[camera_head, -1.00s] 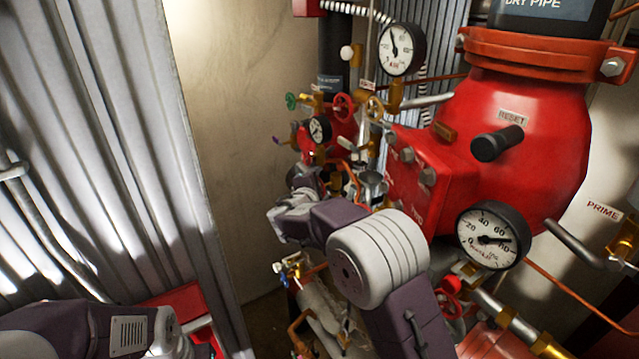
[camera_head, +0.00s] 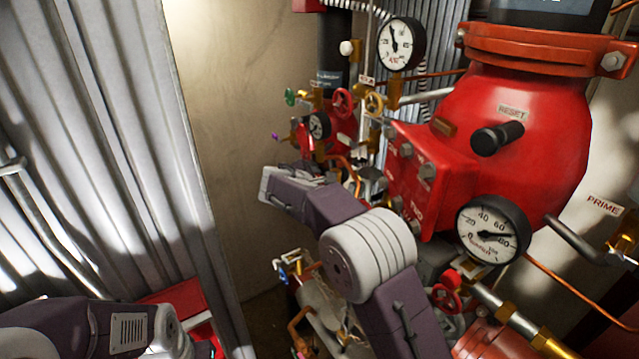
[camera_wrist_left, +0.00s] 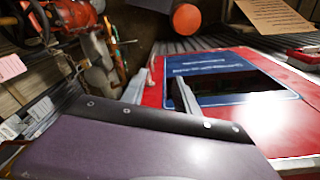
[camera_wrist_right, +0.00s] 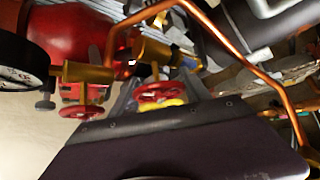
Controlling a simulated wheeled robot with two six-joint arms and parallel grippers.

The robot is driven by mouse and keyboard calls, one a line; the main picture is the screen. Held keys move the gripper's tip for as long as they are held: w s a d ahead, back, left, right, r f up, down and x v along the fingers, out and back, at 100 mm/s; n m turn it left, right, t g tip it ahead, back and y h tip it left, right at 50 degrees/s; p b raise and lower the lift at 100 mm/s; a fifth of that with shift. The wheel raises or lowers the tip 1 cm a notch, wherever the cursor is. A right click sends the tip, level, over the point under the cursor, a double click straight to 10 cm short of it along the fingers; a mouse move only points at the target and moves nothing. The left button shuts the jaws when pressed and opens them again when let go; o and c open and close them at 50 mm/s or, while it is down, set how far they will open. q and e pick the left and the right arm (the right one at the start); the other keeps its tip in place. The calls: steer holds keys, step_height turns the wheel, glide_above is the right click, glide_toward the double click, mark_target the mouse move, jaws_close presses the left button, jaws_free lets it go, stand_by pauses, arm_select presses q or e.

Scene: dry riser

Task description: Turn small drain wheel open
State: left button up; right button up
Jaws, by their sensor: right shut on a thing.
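In the right wrist view a small red wheel (camera_wrist_right: 160,92) with a yellow part under its rim sits between the fingers of my right gripper (camera_wrist_right: 158,88). The gripper is shut on this wheel; its label is not readable. In the head view my right wrist hides the gripper and the wheel. My left gripper (camera_wrist_left: 158,90) is open and empty in front of a red box (camera_wrist_left: 260,125) with a blue panel, low at the left. It is away from the valves.
A second red wheel (camera_wrist_right: 80,112) is beside the held one, and a copper pipe (camera_wrist_right: 225,42) arches close by. The big red valve body (camera_head: 520,130), a black gauge (camera_head: 493,229) and another red wheel (camera_head: 447,292) stand right of my arm. Corrugated wall (camera_head: 90,150) bounds the left.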

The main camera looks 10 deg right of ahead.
steer(key=shift+s+f+n+g, duration=0.15)
steer(key=shift+n+g, duration=0.35)
steer(key=shift+g, duration=0.3)
steer(key=shift+d, duration=0.1)
steer(key=o, duration=1.1)
steer(key=b+v, duration=0.2)
steer(key=v, duration=0.7)
